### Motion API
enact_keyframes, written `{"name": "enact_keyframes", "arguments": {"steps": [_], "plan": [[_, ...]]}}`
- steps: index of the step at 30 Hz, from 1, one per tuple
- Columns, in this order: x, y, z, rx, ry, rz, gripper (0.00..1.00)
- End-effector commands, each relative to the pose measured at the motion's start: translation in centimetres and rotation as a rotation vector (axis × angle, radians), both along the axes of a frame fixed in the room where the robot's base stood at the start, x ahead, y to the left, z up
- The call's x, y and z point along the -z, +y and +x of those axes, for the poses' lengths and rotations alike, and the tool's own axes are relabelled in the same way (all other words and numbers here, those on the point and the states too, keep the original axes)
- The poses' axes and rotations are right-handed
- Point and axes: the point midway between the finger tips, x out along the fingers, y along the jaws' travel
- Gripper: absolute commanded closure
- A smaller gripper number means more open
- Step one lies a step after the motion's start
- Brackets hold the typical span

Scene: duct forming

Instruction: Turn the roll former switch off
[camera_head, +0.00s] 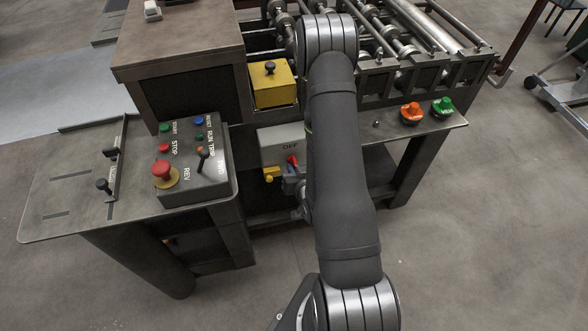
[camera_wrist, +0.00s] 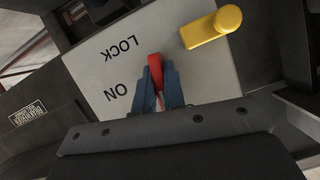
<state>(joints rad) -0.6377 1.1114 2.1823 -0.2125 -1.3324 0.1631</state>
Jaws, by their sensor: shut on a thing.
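The handle's red tip also shows in the head view (camera_head: 292,160), beside my gripper (camera_head: 293,180). My arm covers the box's right side, and the fingers hide the handle's lower part.
A yellow knob (camera_wrist: 225,20) sticks out beside the handle. A control panel (camera_head: 193,165) with a red stop button (camera_head: 164,172) stands left. Orange (camera_head: 411,113) and green (camera_head: 443,107) knobs sit on the right ledge. Open floor lies in front.

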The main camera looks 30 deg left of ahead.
Motion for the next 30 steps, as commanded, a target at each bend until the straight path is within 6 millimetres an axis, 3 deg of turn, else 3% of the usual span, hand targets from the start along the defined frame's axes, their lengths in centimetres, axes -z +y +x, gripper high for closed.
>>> {"name": "enact_keyframes", "arguments": {"steps": [12, 28, 29, 30], "plan": [[-0.02, -0.03, -0.02, 0.000, -0.126, -0.125, 1.00], [-0.02, -0.03, 0.02, 0.001, -0.142, -0.140, 1.00], [-0.02, -0.02, 0.01, 0.001, -0.142, -0.140, 0.86], [-0.02, -0.02, 0.01, 0.001, -0.142, -0.140, 0.78]]}}
